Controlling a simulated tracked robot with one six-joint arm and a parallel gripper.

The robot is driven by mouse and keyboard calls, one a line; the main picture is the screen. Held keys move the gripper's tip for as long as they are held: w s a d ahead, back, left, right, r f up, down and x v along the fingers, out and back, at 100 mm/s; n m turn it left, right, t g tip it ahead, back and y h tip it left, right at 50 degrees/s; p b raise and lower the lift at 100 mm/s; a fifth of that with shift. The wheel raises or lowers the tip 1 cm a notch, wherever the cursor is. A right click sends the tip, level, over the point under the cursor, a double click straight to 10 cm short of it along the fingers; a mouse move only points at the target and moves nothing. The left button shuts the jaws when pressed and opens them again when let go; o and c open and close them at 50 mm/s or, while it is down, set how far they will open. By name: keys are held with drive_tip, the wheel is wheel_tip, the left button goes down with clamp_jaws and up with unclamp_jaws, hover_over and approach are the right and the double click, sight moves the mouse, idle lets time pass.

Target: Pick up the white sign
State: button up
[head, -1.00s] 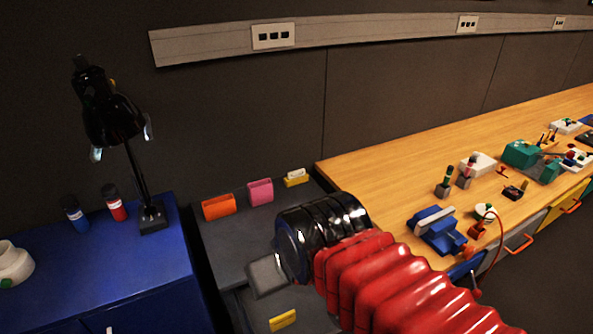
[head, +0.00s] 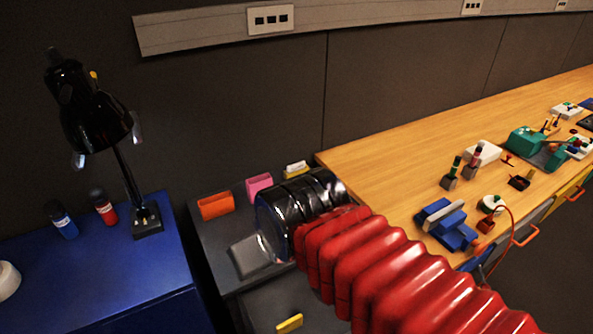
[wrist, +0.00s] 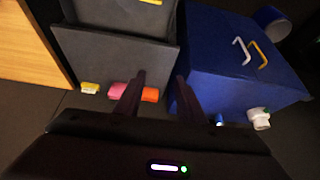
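A small white piece (head: 296,166), which may be the white sign, stands in a yellow holder (head: 297,173) at the back of the dark grey cabinet top. In the wrist view the yellow holder (wrist: 90,88) shows small at the left, with a pale patch on it. My gripper (wrist: 160,76) has its two dark fingers apart with nothing held between them. The holder lies well to the left of the fingers. In the head view my red and black arm reaches over the grey cabinet, and the fingers cannot be made out.
Pink (head: 259,186) and orange (head: 215,205) holders stand left of the yellow one. A blue cabinet (head: 95,270) with a black lamp (head: 100,125) is at the left. The wooden bench (head: 390,160) at the right carries several devices.

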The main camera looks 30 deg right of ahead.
drive_tip(key=shift+o, duration=0.6)
drive_tip(key=shift+w+d, duration=0.15)
drive_tip(key=shift+w, duration=0.1)
drive_tip(key=o, duration=1)
drive_tip(key=w+d+h, duration=0.1)
drive_tip(key=w+d, duration=0.2)
drive_tip(key=w, duration=0.1)
drive_tip(key=w+d+r+m+t+h, duration=0.1)
drive_tip(key=w+d, duration=0.2)
drive_tip(key=w, duration=0.2)
drive_tip(key=w+d+t, duration=0.1)
drive_tip(key=w+d, duration=0.3)
drive_tip(key=w, duration=0.1)
drive_tip(key=shift+r+h, duration=0.15)
drive_tip(key=shift+h, duration=0.25)
drive_tip(key=w+d+f+t+h, duration=0.1)
drive_tip(key=w+d+f+t, duration=0.1)
drive_tip(key=w+d, duration=0.95)
drive_tip(key=w+d+f+t, duration=0.2)
drive_tip(key=w+d+f, duration=0.6)
drive_tip(key=t+y, duration=0.2)
drive_tip(key=y, duration=0.1)
approach(297, 164)
drive_tip(key=v, duration=0.3)
drive_tip(key=shift+r, duration=0.2)
drive_tip(key=shift+x, duration=4.35)
drive_tip(key=shift+f, duration=0.1)
